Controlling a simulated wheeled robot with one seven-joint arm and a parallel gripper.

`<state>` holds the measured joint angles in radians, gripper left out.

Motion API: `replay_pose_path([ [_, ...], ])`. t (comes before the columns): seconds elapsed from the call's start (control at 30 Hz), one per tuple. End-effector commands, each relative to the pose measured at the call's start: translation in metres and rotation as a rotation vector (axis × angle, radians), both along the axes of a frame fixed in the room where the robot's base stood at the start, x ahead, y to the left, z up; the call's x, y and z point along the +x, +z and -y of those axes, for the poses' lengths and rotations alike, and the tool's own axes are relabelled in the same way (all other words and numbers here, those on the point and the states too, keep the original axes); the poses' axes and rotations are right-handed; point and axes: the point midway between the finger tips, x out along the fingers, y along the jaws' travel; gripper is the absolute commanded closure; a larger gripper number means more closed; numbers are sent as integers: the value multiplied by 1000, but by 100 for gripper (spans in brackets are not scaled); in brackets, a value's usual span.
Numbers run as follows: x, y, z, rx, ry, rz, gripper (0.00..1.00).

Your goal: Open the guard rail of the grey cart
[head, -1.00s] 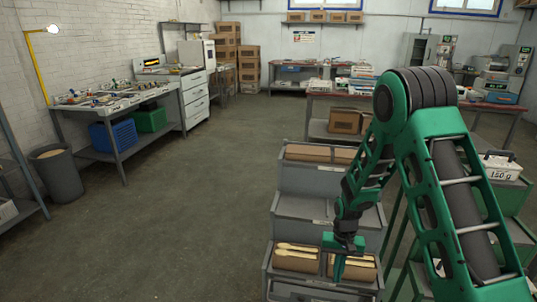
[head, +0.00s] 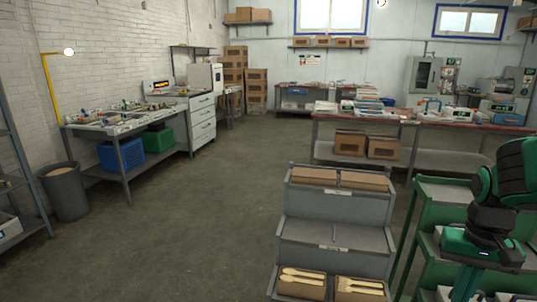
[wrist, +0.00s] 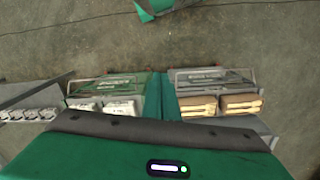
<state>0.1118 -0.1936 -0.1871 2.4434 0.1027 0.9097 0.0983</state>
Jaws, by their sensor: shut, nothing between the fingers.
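The grey cart (head: 333,237) stands front centre in the head view, with stepped shelves. Its lowest visible shelf holds boxes of wooden spoons (head: 300,284), and its front is cut off by the picture edge. In the wrist view the grey cart (wrist: 215,78) lies right of centre, seen from above, with spoon boxes (wrist: 197,106). My gripper (head: 470,283) is right of the grey cart, over the green cart's side. In the wrist view its shut, empty fingers (wrist: 172,95) show between the two carts.
A green cart (head: 452,190) stands close on the right of the grey cart; white packs (wrist: 122,107) lie on it. A red-edged workbench (head: 365,119) is behind. Open floor (head: 200,235) lies to the left, with a bin (head: 65,192) and a bench beyond.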

Motion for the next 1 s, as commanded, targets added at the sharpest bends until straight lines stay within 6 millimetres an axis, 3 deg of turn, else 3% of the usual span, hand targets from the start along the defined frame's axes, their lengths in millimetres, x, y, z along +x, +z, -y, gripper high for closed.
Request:
replay_pose_path([
  [0.2, -63, 23, 6, 12, -52, 28, 100],
  [0.4, -99, 29, 7, 24, -77, 37, 100],
  [0.47, -105, 29, 7, 26, -79, 39, 95],
  [0.57, -109, 30, 6, 28, -84, 39, 71],
  [1.0, -109, 29, 6, 28, -83, 39, 71],
])
